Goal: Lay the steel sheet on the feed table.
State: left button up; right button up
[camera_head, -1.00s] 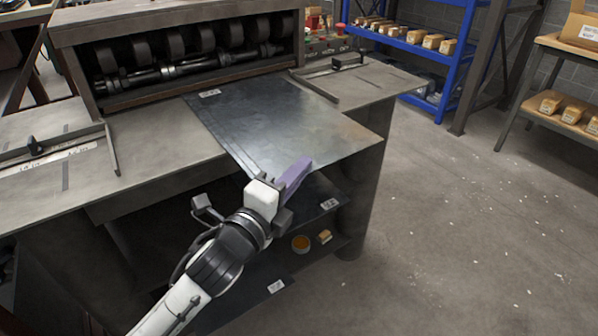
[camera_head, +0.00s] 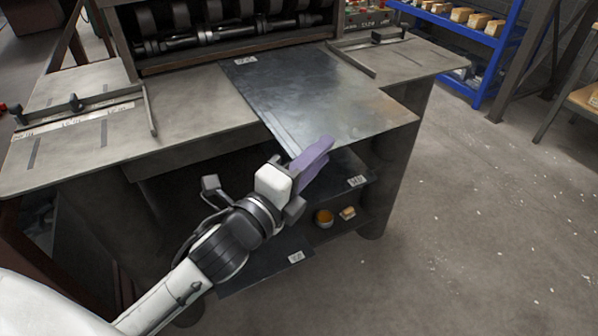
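The dark grey steel sheet (camera_head: 315,95) lies flat on the feed table (camera_head: 200,105), with a white label at its back left corner. Its back end is close to the roller machine, and its near left part reaches out past the table's front edge. My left gripper (camera_head: 312,165) is at the sheet's near edge, with a purple finger tilted up and its tip overlapping that edge in the picture. The other finger is hidden, so I cannot tell whether it grips the sheet or is apart from it. My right gripper is not in view.
The roller machine (camera_head: 225,35) stands behind the table. Guide rails lie at the left (camera_head: 80,110) and the right (camera_head: 375,45). Below are shelves with labelled dark sheets (camera_head: 265,270) and an orange round item (camera_head: 323,217). Open floor (camera_head: 480,230) is at the right.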

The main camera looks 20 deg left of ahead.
pick_arm(q)
jog(key=s+a, duration=0.1)
jog(key=s, duration=0.6)
jog(key=s+d+f+n+g, duration=0.1)
jog(key=s+f+n+g, duration=0.2)
jog(key=f+n, duration=0.3)
jog(key=s+d+f+n+g, duration=0.1)
jog(key=s+f+n+g, duration=0.2)
jog(key=f, duration=1.2)
jog(key=s+d+f+n+g, duration=0.1)
jog(key=s+f+n+g, duration=0.1)
jog(key=s+f+n, duration=0.6)
notch_tip(320, 180, down, 4)
jog(key=n, duration=0.3)
jog(key=shift+r+g+y, duration=0.25)
jog(key=shift+g+y, duration=0.05)
jog(key=shift+g, duration=0.1)
